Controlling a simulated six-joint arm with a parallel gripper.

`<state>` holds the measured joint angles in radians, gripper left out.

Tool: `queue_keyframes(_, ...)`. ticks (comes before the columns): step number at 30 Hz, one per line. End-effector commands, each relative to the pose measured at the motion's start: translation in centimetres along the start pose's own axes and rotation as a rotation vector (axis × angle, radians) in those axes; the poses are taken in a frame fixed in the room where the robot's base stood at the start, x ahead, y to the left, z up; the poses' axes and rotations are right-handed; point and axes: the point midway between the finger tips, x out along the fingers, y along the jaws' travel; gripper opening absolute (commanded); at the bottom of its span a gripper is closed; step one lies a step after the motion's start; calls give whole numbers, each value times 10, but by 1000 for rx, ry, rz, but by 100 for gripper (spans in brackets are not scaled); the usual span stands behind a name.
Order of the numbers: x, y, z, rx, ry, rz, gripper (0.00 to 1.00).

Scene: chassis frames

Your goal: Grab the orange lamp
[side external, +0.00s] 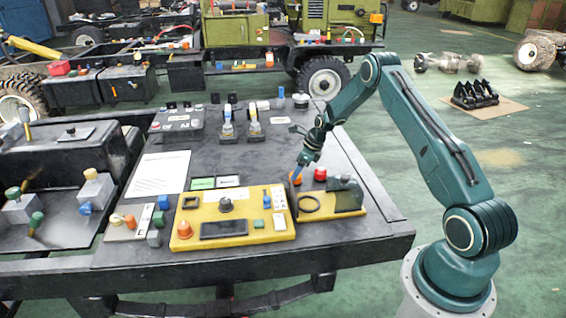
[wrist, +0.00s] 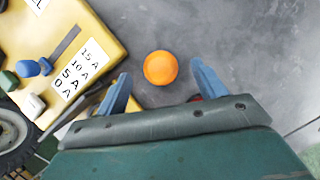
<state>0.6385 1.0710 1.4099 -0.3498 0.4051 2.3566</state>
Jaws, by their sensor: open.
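The orange lamp (wrist: 160,68) is a round ball-like cap on the dark grey table top. In the wrist view it lies between the tips of my two blue fingers, with a gap on each side. In the side external view the orange lamp (side external: 295,179) shows just below the fingers, partly hidden. My gripper (side external: 299,170) is open and empty, pointing down over the lamp. The side view does not clearly show how high the fingertips are above it.
A red lamp (side external: 320,174) stands close to the right of the orange one. The yellow control panel (side external: 184,226) lies in front, with knobs and buttons. It also fills the wrist view's upper left (wrist: 105,45). A white sheet (side external: 158,175) lies at left; bare table shows behind the lamps.

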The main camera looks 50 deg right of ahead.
Motion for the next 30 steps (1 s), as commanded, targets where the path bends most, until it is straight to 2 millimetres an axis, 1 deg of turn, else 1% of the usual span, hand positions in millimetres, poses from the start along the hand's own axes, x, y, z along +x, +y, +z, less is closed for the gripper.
queue_keyframes(1, 6, 0, -1, 0, 1, 2, 70)
queue_keyframes(6, 25, 1, -2, 0, 2, 2, 70)
queue_keyframes(12, 38, 1, -1, 0, 1, 1, 70)
queue_keyframes(28, 38, 0, -1, 0, 1, 0, 70)
queue_keyframes(29, 38, 0, -1, 0, 1, 0, 64)
queue_keyframes(30, 38, 0, -1, 0, 1, 0, 56)
